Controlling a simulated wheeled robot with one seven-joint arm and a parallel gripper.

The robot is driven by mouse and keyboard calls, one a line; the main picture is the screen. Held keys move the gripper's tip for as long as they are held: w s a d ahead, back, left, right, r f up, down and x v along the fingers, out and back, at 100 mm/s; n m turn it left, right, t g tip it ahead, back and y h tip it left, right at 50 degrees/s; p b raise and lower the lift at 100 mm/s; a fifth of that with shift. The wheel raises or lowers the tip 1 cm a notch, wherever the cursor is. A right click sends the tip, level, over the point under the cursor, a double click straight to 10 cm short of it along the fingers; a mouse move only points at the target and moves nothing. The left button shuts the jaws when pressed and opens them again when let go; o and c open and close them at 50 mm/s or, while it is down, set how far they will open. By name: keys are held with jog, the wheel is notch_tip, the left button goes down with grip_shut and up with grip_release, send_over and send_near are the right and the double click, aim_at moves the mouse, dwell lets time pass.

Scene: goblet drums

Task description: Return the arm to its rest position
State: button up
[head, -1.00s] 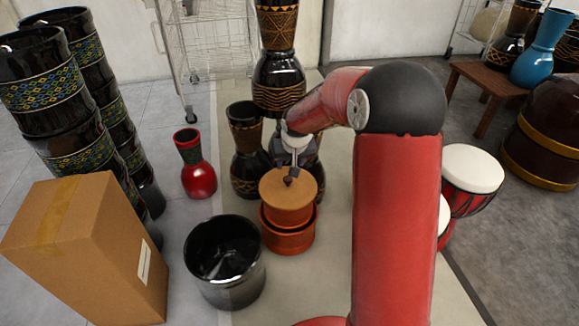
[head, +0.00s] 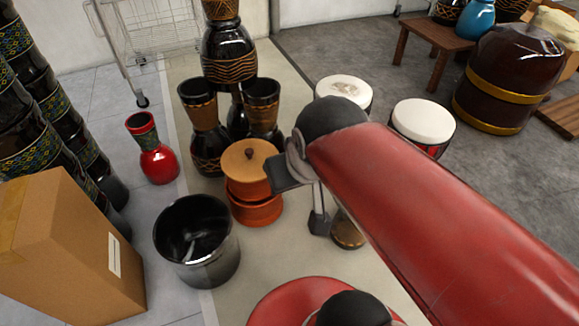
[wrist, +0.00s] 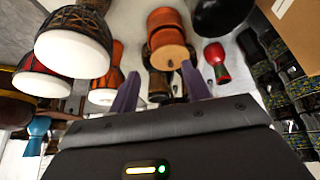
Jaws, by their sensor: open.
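My gripper (head: 318,222) hangs at the end of my red arm (head: 415,205), to the right of and nearer than the orange lidded pot (head: 254,210). It is apart from the pot and holds nothing. In the wrist view my gripper (wrist: 160,92) shows two spread fingers with nothing between them. The pot's lid (head: 250,160) has a small dark knob and sits on top of the pot. The pot also shows in the wrist view (wrist: 167,35). My arm hides part of the floor and a small drum behind it.
A black open pot (head: 197,240) and a cardboard box (head: 70,250) stand at left. Dark goblet drums (head: 205,130) stand behind the orange pot. A red vase (head: 153,150) stands further left. White-topped drums (head: 423,122) stand beyond my arm.

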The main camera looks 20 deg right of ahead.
jog(key=shift+s+f, duration=0.15)
jog(key=shift+s, duration=0.65)
notch_tip(320, 180, up, 10)
jog(key=p, duration=0.9)
jog(key=shift+p, duration=0.4)
